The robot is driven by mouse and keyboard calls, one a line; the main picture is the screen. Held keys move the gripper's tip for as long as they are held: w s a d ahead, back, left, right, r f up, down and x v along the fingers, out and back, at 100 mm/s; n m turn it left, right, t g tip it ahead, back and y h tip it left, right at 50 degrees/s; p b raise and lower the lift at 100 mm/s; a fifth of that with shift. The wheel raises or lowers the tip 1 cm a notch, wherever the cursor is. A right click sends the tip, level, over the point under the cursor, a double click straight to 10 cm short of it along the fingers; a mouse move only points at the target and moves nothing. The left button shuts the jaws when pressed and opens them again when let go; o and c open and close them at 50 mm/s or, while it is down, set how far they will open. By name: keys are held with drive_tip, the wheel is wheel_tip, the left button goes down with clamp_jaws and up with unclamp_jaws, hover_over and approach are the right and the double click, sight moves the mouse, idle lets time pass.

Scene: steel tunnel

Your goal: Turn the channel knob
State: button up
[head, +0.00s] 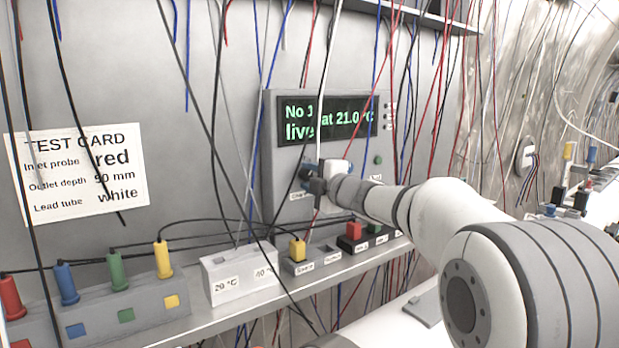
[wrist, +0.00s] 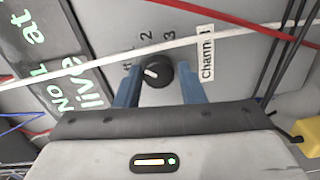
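The channel knob (wrist: 160,75) is a small round black knob with a white mark on its left side in the wrist view. Beside it are the figures 2 and 3, partly hidden markings at its left, and a white label (wrist: 206,52) reading "Channel". My gripper (wrist: 158,72) is open, with one blue finger on each side of the knob and a small gap showing beside it. In the head view my gripper (head: 318,180) is at the grey panel box (head: 272,140) and hides the knob. The display (head: 326,118) shows green text including "live" and "at 21.0".
Thin red, white, blue and black wires hang in front of the panel; a white and a red one (wrist: 225,14) cross near the knob. A ledge below carries a white block (head: 238,275), a yellow plug (head: 297,248) and a red one (head: 354,230).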

drive_tip(key=o, duration=0.3)
drive_tip(key=b+v, duration=0.1)
drive_tip(key=v, duration=0.6)
drive_tip(key=shift+s+d, duration=0.25)
drive_tip(key=shift+s, duration=0.1)
